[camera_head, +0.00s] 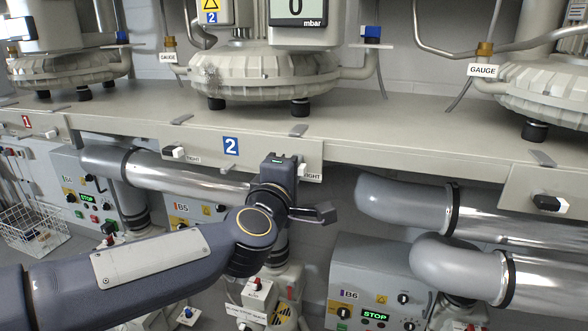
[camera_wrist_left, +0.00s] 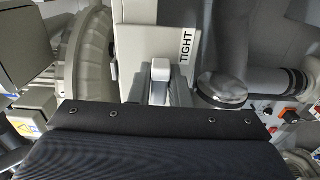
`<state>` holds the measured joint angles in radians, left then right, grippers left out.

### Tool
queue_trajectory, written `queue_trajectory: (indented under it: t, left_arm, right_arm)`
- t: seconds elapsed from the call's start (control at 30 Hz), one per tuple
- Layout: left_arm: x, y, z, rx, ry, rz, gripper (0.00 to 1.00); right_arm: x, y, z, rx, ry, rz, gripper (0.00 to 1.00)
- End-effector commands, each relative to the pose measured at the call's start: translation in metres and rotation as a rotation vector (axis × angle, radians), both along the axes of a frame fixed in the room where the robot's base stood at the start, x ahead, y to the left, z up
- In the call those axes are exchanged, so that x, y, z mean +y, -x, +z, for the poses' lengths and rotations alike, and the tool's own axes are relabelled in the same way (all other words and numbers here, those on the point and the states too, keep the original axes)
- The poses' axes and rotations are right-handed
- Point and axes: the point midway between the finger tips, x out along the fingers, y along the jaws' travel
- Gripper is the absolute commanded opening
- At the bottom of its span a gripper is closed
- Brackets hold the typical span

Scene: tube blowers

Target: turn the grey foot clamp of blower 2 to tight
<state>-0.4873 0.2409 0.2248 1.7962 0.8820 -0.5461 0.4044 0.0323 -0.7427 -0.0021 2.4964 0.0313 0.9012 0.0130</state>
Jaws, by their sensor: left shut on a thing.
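Blower 2 (camera_head: 262,75) stands on the bench behind the blue "2" plate (camera_head: 231,146). In the head view my left gripper (camera_head: 288,170) is at the right end of its front panel, beside a TIGHT label (camera_head: 312,175). The gripper hides most of the clamp lever there. In the left wrist view the pale grey clamp lever (camera_wrist_left: 160,70) sits between the two fingers of my left gripper (camera_wrist_left: 160,84), which is shut on it. The TIGHT label (camera_wrist_left: 185,46) is just right of the lever. My right gripper is not in view.
Another lever (camera_head: 180,153) with a TIGHT label is at the panel's left end. A silver pipe (camera_head: 190,180) runs under the bench behind my arm. Grey pipes (camera_head: 400,198) and control box B6 (camera_head: 372,285) lie to the right. A wire basket (camera_head: 32,228) is far left.

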Motion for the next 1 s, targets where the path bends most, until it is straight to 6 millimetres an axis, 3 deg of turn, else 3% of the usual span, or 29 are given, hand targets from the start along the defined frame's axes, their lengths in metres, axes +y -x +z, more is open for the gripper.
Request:
queue_trajectory:
  t: [0.03, 0.2, 0.5, 1.0]
  left_arm:
    - [-0.001, 0.0, -0.001, 0.002, -0.002, -0.002, 0.18]
    - [0.0, 0.0, -0.001, 0.002, -0.001, -0.001, 0.36]
    - [0.001, 0.004, 0.0, 0.0, 0.001, -0.001, 0.36]
    - [0.023, 0.07, 0.0, 0.0, -0.001, -0.001, 0.36]
  right_arm:
    - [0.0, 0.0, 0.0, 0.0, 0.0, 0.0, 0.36]
    - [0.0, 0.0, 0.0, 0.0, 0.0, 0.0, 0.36]
    - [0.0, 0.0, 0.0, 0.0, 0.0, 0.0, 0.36]
    - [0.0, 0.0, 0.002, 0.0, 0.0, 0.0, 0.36]
